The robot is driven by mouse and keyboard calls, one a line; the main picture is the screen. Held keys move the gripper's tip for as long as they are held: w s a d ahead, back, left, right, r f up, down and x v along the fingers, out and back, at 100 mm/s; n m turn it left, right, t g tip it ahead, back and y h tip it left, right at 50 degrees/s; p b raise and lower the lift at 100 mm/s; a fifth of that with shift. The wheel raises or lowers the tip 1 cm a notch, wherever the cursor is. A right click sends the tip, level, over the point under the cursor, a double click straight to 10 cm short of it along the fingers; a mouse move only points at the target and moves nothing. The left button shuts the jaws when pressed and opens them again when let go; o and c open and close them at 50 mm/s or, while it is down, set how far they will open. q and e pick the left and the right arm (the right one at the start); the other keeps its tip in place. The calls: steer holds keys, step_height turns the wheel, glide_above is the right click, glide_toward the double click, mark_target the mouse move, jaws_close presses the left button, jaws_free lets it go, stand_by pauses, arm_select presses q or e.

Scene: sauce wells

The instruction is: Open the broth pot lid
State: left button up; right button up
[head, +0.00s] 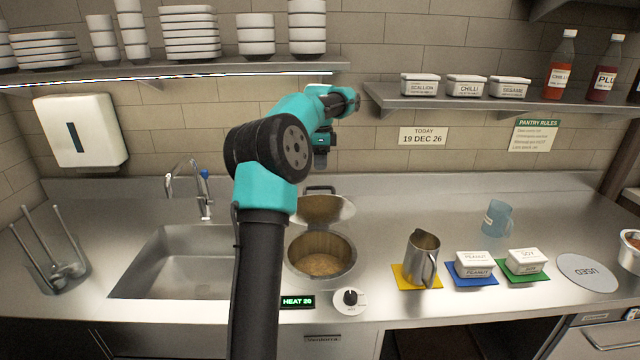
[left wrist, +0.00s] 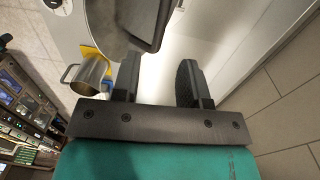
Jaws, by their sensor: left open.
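The broth pot (head: 322,272) is a round well sunk in the steel counter, with brown broth visible inside. Its lid (head: 322,209) is raised and tilted back at the well's rear edge, and a dark handle (head: 320,189) shows at the lid's top. My left gripper (head: 321,160) is above and behind the lid, pointing down. In the left wrist view my left gripper (left wrist: 158,82) has its fingers apart with nothing between them. The lid (left wrist: 115,28) and its handle (left wrist: 163,25) lie just beyond the fingertips. My right gripper is not in view.
A sink (head: 185,262) lies left of the pot. A heat knob (head: 350,297) sits in front of it. A steel jug (head: 422,258) stands on a yellow mat to the right, beside small labelled tubs (head: 474,264).

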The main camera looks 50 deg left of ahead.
mark_target(319, 204)
arm_select(q)
steer(key=shift+s+d+f, duration=0.1)
steer(key=shift+f, duration=1.8)
steer(key=shift+s+d+f, duration=0.1)
steer(key=shift+f, duration=1.75)
jaws_close()
